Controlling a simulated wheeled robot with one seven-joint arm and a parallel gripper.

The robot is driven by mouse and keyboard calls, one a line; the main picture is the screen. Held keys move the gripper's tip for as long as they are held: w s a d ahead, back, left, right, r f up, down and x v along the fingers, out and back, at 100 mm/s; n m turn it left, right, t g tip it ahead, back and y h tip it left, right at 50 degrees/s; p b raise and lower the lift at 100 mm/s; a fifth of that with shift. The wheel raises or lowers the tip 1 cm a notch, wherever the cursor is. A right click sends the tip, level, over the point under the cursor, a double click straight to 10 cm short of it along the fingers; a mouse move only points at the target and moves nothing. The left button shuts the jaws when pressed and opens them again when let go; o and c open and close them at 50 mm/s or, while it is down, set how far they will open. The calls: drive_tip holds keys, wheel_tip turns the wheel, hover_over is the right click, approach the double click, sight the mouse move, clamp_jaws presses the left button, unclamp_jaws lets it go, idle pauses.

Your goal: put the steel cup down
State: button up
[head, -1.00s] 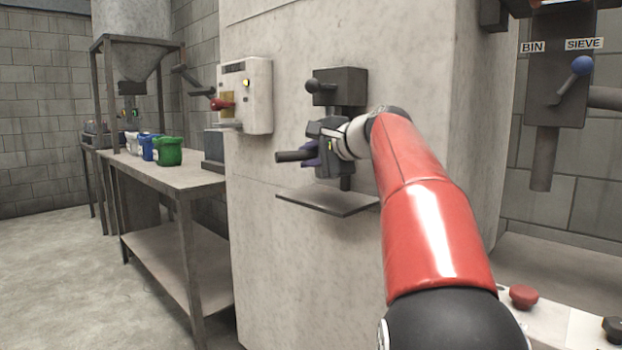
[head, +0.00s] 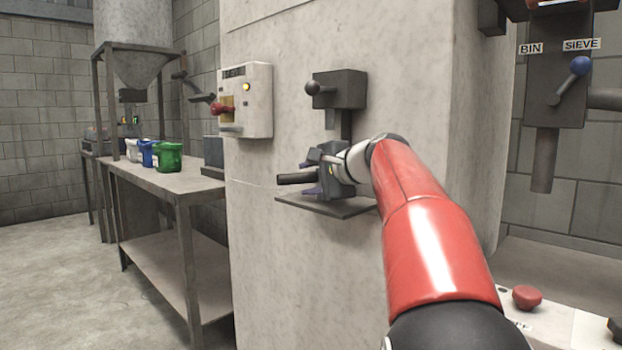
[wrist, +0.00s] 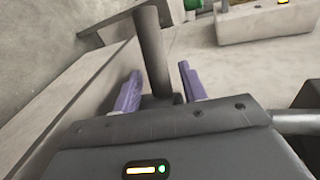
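My gripper (head: 312,177) is at the end of the red arm, low above a thin dark plate (head: 355,208) on the pale wall. In the wrist view the cylinder (wrist: 153,50) runs between the two purple fingers (wrist: 161,88). The fingers stand apart, with a gap visible on the cylinder's right side. The rest of the cup is hidden by the gripper, so its contact with the plate cannot be seen.
A dark block with a knob (head: 340,88) and a downward post is just above my gripper. A white switch box (head: 246,100) is to its left. A bench (head: 185,185) with small bins, including a green one (head: 168,157), stands further left.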

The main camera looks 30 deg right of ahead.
drive_tip(key=shift+s+r, duration=0.2)
drive_tip(key=v, duration=1.1)
drive_tip(key=shift+s+d+r, duration=0.1)
drive_tip(key=shift+s+d, duration=0.05)
drive_tip(key=shift+s, duration=0.15)
drive_tip(key=s+a+f+n+g+h, duration=0.1)
drive_tip(key=s+a+f+n+g, duration=0.3)
drive_tip(key=a+f, duration=0.45)
drive_tip(key=s+a+f+n+g, duration=0.25)
drive_tip(key=s+a+f, duration=0.35)
drive_tip(key=f, duration=0.4)
drive_tip(key=s+a+f+n+g+h, duration=0.1)
drive_tip(key=s+f+n, duration=0.3)
drive_tip(key=f, duration=0.4)
drive_tip(key=s+a+f+n+g+h, duration=0.1)
drive_tip(key=s+a+f+n, duration=0.2)
drive_tip(key=s+f+n, duration=0.2)
wheel_tip(320, 180, down, 4)
drive_tip(key=s, duration=0.2)
drive_tip(key=shift+s+a+h, duration=0.35)
drive_tip(key=shift+a+h, duration=0.05)
